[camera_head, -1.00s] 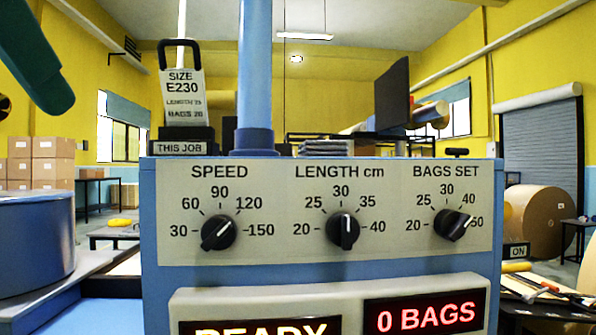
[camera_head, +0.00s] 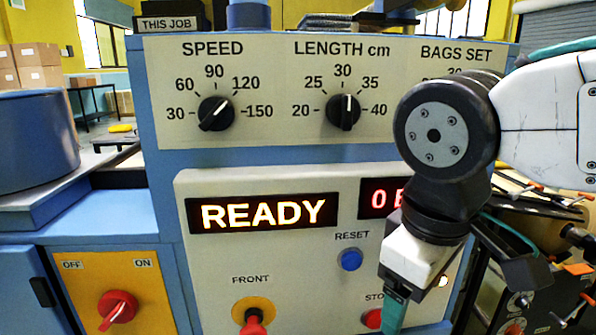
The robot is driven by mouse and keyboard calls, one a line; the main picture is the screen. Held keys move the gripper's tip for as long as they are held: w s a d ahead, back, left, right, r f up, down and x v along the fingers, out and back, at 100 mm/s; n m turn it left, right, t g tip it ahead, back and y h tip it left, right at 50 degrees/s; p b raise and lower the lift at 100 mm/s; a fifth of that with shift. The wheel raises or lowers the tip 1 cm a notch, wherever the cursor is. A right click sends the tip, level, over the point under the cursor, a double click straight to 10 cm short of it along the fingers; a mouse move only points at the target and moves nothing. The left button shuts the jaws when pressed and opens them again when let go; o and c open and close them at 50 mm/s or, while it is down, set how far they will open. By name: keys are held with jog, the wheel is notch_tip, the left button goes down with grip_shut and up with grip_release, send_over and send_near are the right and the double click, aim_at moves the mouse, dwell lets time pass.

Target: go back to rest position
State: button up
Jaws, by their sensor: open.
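My gripper (camera_head: 452,283) hangs at the lower right of the head view, below my dark wrist joint, in front of the machine's control panel (camera_head: 265,160). Its jaws are apart, with one teal-tipped finger pointing down and a dark part reaching right. I see nothing held between them. My arm comes in from the right edge and hides the BAGS SET knob and much of the red counter display (camera_head: 380,197). The SPEED knob (camera_head: 215,113) and LENGTH knob (camera_head: 343,111) are in clear view. The main display (camera_head: 263,213) reads READY.
A blue RESET button (camera_head: 349,259), a red FRONT knob (camera_head: 253,318) and a partly hidden red STOP button (camera_head: 372,318) sit below. A red OFF/ON switch (camera_head: 118,308) is at lower left. A blue drum (camera_head: 38,130) stands left; a cluttered bench is behind my arm.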

jog(key=s+d+f+m, duration=0.2)
jog(key=d+m, duration=0.2)
jog(key=d, duration=0.2)
jog(key=s+d+f+m, duration=0.2)
jog(key=d+f+m, duration=0.1)
jog(key=d, duration=0.3)
jog(key=shift+d+f+m+y, duration=0.2)
jog(key=shift+d+m+y, duration=0.15)
jog(key=shift+m, duration=0.25)
